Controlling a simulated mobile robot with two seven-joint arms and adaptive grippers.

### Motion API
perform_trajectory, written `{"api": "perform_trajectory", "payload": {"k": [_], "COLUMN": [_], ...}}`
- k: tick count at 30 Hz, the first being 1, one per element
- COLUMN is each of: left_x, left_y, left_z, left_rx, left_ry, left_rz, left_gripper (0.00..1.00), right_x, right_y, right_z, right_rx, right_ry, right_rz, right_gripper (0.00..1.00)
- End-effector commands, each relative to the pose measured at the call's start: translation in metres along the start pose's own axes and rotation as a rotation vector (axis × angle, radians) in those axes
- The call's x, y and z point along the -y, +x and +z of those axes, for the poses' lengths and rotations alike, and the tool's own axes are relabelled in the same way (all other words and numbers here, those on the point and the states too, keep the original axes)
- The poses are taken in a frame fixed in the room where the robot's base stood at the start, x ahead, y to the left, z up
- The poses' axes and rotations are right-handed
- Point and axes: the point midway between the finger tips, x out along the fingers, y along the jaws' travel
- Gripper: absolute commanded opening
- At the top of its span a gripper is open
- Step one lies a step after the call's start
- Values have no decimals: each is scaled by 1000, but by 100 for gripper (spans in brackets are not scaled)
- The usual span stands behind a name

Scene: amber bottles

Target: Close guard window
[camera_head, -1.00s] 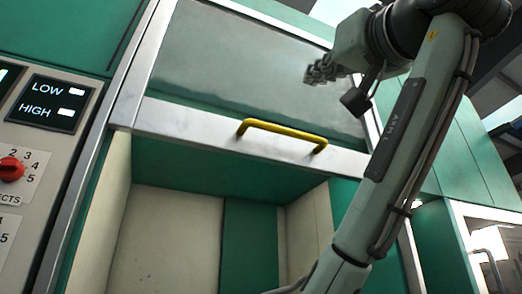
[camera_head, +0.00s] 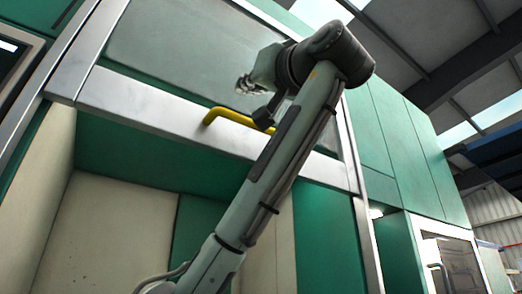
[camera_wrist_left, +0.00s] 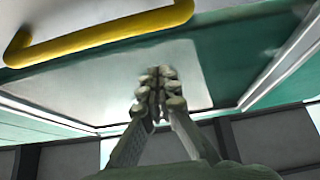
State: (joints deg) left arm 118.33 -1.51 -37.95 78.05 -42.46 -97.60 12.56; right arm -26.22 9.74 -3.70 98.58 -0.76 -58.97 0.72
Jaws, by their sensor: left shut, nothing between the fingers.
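The guard window (camera_head: 180,50) is a grey translucent pane in a metal frame, standing raised above an open bay. A yellow handle (camera_head: 228,117) is fixed on its pale lower rail (camera_head: 140,103); my arm hides the handle's right part in the head view. The handle (camera_wrist_left: 100,35) also crosses the top left of the left wrist view. My left gripper (camera_head: 243,86) is in front of the pane, a little above the handle and apart from it. In the left wrist view the gripper (camera_wrist_left: 157,90) has its fingers together, with nothing between them. My right gripper is not in view.
The open bay below the rail has cream walls (camera_head: 110,220) and a green panel. A green cabinet (camera_head: 400,140) stands to the right, with a lit opening (camera_head: 450,265) farther down. A control panel edge (camera_head: 12,60) shows at the far left.

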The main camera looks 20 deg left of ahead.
Motion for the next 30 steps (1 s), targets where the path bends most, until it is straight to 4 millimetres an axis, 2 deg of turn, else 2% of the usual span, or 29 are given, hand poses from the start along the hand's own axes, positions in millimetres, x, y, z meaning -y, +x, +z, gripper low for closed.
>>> {"api": "perform_trajectory", "payload": {"k": [1, 4, 9, 26, 30], "left_x": [0, -1, 0, -3, -14], "left_y": [8, -2, -7, -10, -10], "left_z": [2, 20, 35, 43, 59], "left_rx": [2, -1, 0, 1, 3], "left_ry": [1, 0, 0, 0, 2], "left_rz": [-1, 1, 1, 1, 4], "left_gripper": [0, 0, 0, 0, 0], "right_x": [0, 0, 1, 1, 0], "right_y": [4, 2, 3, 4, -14], "right_z": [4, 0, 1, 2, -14], "right_rx": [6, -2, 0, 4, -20], "right_ry": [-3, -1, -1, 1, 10], "right_rz": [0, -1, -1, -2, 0], "right_gripper": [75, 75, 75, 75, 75]}}
